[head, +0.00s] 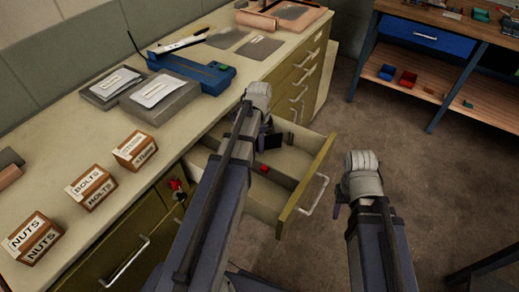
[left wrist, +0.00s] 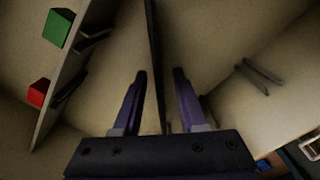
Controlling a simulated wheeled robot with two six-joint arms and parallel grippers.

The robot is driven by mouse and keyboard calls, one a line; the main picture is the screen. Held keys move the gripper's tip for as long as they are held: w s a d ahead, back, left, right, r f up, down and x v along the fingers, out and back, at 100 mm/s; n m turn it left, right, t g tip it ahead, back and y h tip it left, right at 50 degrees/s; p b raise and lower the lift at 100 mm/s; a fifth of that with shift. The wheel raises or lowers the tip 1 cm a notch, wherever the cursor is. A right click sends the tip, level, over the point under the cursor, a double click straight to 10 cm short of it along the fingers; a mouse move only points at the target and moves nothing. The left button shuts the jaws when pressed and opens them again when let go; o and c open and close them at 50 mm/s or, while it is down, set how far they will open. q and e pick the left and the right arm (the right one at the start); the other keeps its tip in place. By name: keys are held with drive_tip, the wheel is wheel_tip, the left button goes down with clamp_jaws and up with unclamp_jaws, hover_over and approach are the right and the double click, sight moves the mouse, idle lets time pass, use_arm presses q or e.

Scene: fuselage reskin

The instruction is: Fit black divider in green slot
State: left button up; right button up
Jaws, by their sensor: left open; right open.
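The black divider (left wrist: 152,35) is a thin dark panel standing on edge in the open drawer. In the left wrist view it runs down between the two fingers of my left gripper (left wrist: 160,75), which is open around it. In the head view, part of the divider (head: 273,141) shows beside my left gripper (head: 263,128). A green block (left wrist: 58,27) sits on the drawer wall by a pair of dark slot rails (left wrist: 95,38). A red block (left wrist: 38,92) marks another pair of rails (left wrist: 70,88). My right gripper (head: 342,193) hangs outside the drawer, mostly hidden by its wrist.
The drawer (head: 314,183) is pulled out from the bench. More dark rails (left wrist: 262,73) stand on the opposite side. Label boxes (head: 90,187), grey cases (head: 160,96) and a blue tool (head: 195,70) are on the bench. Floor right of the drawer is clear.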

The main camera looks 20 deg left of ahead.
use_arm(q)
drive_tip(key=shift+f, duration=0.5)
drive_tip(key=shift+r, duration=0.1)
clamp_jaws()
idle(1.0)
